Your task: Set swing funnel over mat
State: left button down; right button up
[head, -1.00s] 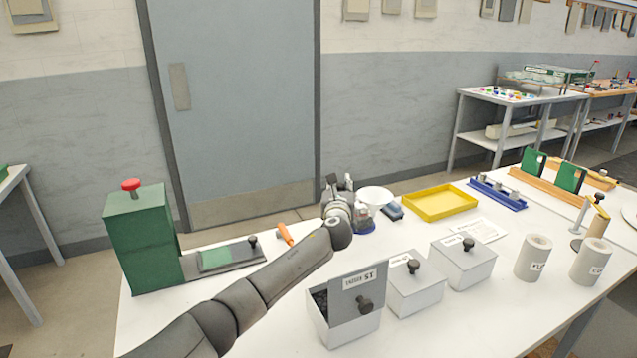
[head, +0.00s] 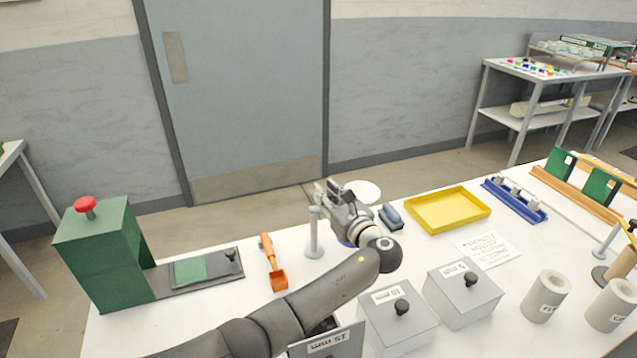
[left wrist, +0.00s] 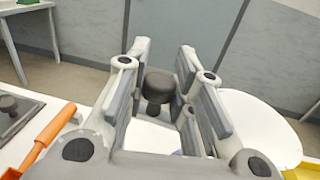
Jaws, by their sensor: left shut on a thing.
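The funnel (head: 364,189) is a white round bowl just beyond and right of my left gripper (head: 328,190) in the head view. In the left wrist view the white bowl (left wrist: 258,128) fills the right side. A black knob (left wrist: 158,88) sits between the fingers of my left gripper (left wrist: 165,90), which is shut on it. A grey upright post (head: 314,233) stands just left of the gripper. A blue edge (head: 346,244), perhaps the mat, shows under the gripper, mostly hidden. I cannot tell whether the funnel is over it. My right gripper is not in view.
A green press (head: 100,253) with a red button stands left. An orange scoop (head: 273,263) lies between it and the post. A blue-grey block (head: 390,217) and yellow tray (head: 447,210) lie right. Lidded grey boxes (head: 463,292) stand in front.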

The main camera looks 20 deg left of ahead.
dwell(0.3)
pick_arm(q)
jog(key=c, duration=1.2)
grip_release()
notch_tip(320, 180, up, 10)
